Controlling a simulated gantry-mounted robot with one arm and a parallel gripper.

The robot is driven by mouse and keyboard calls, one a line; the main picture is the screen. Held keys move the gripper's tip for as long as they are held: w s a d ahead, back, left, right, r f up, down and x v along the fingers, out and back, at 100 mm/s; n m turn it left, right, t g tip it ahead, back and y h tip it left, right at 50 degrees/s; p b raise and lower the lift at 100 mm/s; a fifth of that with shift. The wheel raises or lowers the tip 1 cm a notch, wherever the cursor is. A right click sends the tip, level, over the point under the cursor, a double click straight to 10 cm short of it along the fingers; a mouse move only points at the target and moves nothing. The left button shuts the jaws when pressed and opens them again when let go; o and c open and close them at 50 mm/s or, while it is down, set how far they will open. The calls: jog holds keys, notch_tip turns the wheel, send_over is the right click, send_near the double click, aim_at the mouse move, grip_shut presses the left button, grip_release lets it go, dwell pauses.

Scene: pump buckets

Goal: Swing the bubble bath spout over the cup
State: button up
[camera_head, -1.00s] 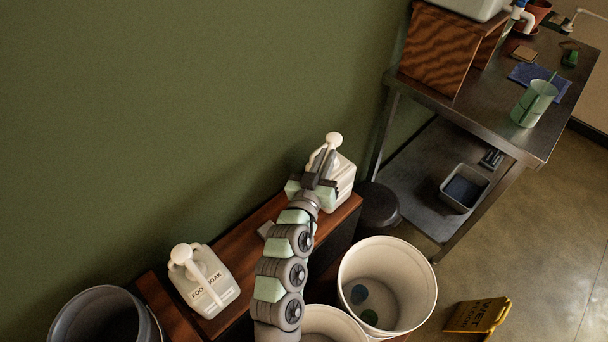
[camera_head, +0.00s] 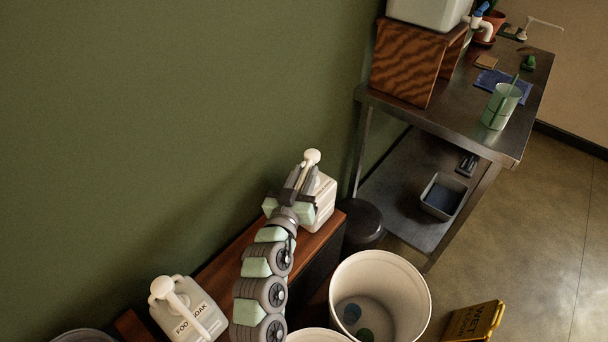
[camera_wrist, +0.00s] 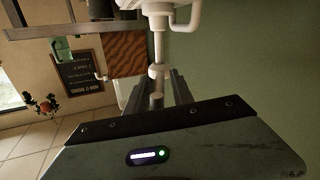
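A white jug (camera_head: 322,203) with a pump head and spout (camera_head: 311,158) stands at the far end of the low wooden bench. Its label is not readable, so I cannot tell whether it is the bubble bath. My gripper (camera_head: 300,178) is at its left side, by the pump. In the wrist view, a white pump part (camera_wrist: 157,72) runs between my gripper's dark fingers (camera_wrist: 158,92); whether they grip it is unclear. A pale green cup (camera_head: 503,106) stands upright on the metal table, well away to the right.
A FOOT SOAK jug (camera_head: 188,312) stands on the near bench (camera_head: 230,262). White buckets (camera_head: 424,300) and a yellow wet-floor sign (camera_head: 473,322) are on the floor. A large pale container (camera_head: 425,10) tops the wooden stand (camera_head: 408,62) on the metal table (camera_head: 430,110).

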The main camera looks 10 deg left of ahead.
aim_at(305, 178)
jog(key=shift+o, duration=0.2)
jog(key=shift+r, duration=0.15)
notch_tip(305, 178, up, 20)
jog(key=p, duration=0.2)
jog(key=shift+p, duration=0.3)
jog(key=shift+c, duration=0.4)
